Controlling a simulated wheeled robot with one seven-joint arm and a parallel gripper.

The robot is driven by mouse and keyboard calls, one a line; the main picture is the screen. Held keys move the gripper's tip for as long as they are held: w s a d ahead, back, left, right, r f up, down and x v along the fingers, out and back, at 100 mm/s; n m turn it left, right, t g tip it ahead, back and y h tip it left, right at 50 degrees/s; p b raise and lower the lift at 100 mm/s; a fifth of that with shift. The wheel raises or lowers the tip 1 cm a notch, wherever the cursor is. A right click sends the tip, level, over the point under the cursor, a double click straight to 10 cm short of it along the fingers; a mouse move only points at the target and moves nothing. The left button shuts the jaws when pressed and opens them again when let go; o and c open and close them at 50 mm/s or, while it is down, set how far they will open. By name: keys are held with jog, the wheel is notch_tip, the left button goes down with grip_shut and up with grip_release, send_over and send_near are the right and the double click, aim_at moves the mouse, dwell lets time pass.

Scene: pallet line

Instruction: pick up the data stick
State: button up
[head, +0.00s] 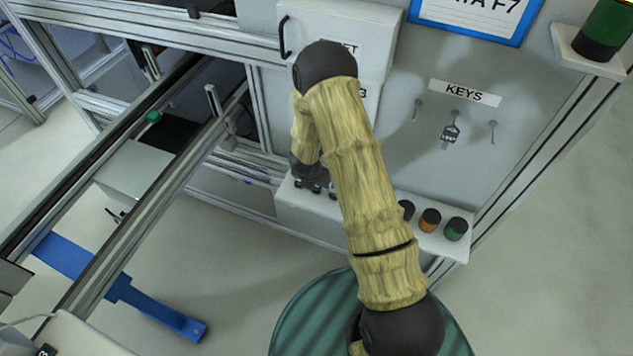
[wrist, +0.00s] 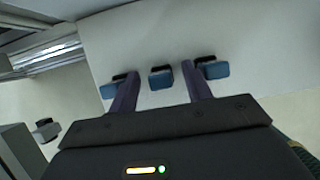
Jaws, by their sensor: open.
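Three small blue pieces with black ends stand in a row on a pale surface in the wrist view: a left one (wrist: 108,91), a middle one (wrist: 161,80) and a right one (wrist: 216,71). Nothing tells me for sure which is the data stick. My gripper (wrist: 160,69) is open, with its two fingers on either side of the middle piece. The left finger overlaps the left piece in the picture, and the right finger comes close to the right piece. I cannot tell any contact. In the head view my arm hides most of the gripper and pieces.
A white ledge (head: 307,217) under the wall panel carries dark, orange (head: 430,220) and green (head: 456,229) round pieces to the right. A key (head: 450,135) hangs below a KEYS label (head: 465,93). A rail frame (head: 160,205) runs at left. A white box (head: 375,30) is above.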

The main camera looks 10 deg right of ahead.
jog(key=shift+w+f, duration=0.15)
jog(key=shift+f, duration=0.1)
dwell(0.3)
jog(key=c, duration=1)
